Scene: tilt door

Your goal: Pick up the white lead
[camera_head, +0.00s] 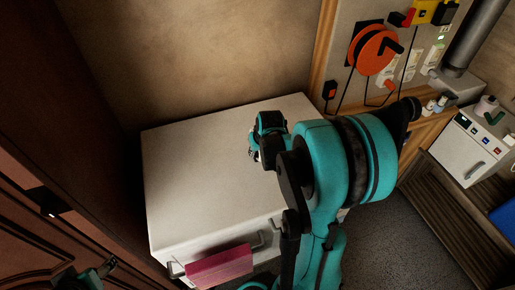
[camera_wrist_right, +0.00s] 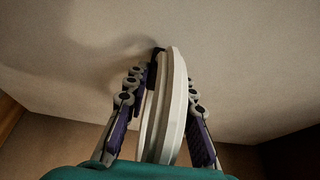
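The white lead (camera_wrist_right: 168,108) shows in the right wrist view as a round, pale, disc-like piece seen nearly edge-on. It stands between the two fingers of my right gripper (camera_wrist_right: 163,100), which look closed on its sides. A small dark part shows at its far end. In the head view my right gripper (camera_head: 262,140) is over the right side of the white cabinet top (camera_head: 195,165); the lead is mostly hidden there by the gripper and arm. A teal part of my left arm (camera_head: 92,277) shows at the bottom left, but its finger state is unclear.
The cabinet top is otherwise bare. A pink cloth (camera_head: 219,266) hangs at its front handle. A brown panelled door (camera_head: 40,235) stands at left. An orange reel (camera_head: 375,52) hangs on the back panel. A white box (camera_head: 466,148) stands at right by a slatted bench.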

